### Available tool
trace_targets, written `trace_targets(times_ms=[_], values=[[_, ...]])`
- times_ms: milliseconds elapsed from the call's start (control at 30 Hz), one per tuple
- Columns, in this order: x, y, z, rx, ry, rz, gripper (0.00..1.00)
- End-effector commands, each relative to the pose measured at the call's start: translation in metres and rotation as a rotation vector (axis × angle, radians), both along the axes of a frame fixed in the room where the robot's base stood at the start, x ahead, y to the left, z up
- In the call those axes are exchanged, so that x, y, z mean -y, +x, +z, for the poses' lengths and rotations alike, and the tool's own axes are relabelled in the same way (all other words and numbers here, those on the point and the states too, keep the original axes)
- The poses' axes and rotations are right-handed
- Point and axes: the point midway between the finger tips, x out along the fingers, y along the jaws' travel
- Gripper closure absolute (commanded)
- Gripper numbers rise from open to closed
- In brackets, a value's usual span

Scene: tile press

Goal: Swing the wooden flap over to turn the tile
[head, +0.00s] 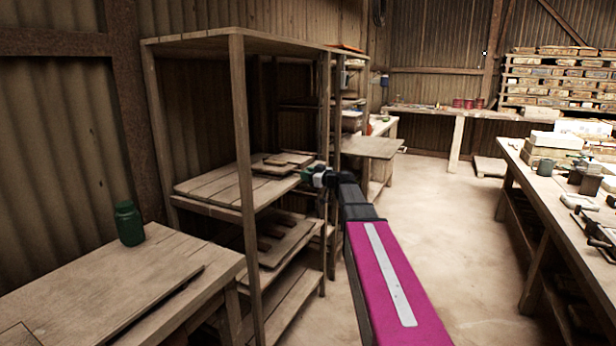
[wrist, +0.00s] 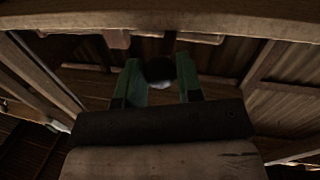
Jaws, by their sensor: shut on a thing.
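My gripper (head: 312,177) reaches to the front right of the wooden rack in the head view, beside its middle shelf. In the wrist view, the two green fingers of my gripper (wrist: 161,80) are shut on a dark round knob (wrist: 159,68) with a pale patch below it. What the knob is fixed to is hidden. Small flat wooden boards (head: 287,158) lie on the middle shelf just behind my gripper. I cannot tell which board is the flap. No tile can be made out in either view.
The open rack (head: 240,130) has upright posts close to my arm. A low wooden table (head: 115,280) with a green jar (head: 129,223) stands at the front left. A long workbench (head: 540,190) with clutter runs along the right. The floor between is clear.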

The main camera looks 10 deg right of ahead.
Motion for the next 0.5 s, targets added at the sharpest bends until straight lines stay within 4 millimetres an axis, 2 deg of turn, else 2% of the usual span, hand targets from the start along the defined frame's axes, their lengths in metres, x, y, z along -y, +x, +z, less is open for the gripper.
trace_targets(times_ms=[500], values=[[0.001,0.001,0.019,-0.198,0.144,0.000,1.00]])
